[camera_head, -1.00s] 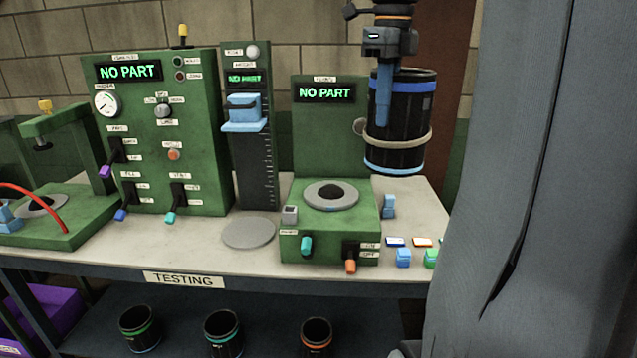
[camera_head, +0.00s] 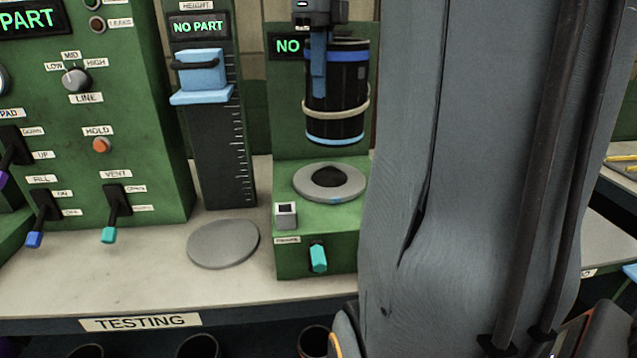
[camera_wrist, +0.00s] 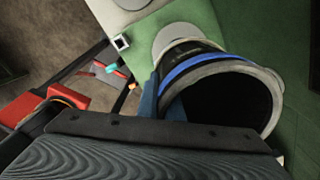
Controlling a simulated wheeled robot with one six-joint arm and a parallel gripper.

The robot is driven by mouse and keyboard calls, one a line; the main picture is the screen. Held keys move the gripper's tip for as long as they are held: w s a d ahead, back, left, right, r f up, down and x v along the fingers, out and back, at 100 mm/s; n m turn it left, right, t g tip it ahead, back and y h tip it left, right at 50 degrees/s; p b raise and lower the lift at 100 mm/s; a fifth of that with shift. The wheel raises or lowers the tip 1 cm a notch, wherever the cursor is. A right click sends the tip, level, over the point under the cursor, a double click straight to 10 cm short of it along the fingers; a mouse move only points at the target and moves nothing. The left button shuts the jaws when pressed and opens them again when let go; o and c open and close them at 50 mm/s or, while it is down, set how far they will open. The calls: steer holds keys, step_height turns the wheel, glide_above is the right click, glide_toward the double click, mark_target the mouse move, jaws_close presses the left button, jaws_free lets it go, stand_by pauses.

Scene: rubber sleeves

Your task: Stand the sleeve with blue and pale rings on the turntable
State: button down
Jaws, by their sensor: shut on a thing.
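The black sleeve (camera_head: 350,78) has blue bands near its top and bottom and a pale ring around its lower half. It hangs upright in the air in the head view, above the grey turntable (camera_head: 305,192) and a little to its right. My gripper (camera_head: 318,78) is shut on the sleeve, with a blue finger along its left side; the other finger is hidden. In the wrist view the sleeve (camera_wrist: 192,67) shows its open dark end, and part of the turntable (camera_wrist: 170,38) shows behind it. The turntable is empty, with a dark centre.
A height gauge (camera_head: 215,125) with a light blue slide stands left of the turntable. A flat grey disc (camera_head: 222,243) lies on the bench. A teal lever (camera_head: 318,258) sticks out of the turntable's front. My own arm covers the right side of the head view.

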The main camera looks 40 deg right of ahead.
step_height(320, 180, down, 11)
steer(key=w+p, duration=0.1)
stand_by(0.7)
steer(key=shift+w+f, duration=0.1)
steer(key=shift+f, duration=0.05)
steer(key=c, duration=1.9)
jaws_free()
step_height(320, 180, up, 12)
steer(key=shift+r+b, duration=0.1)
steer(key=shift+b, duration=1)
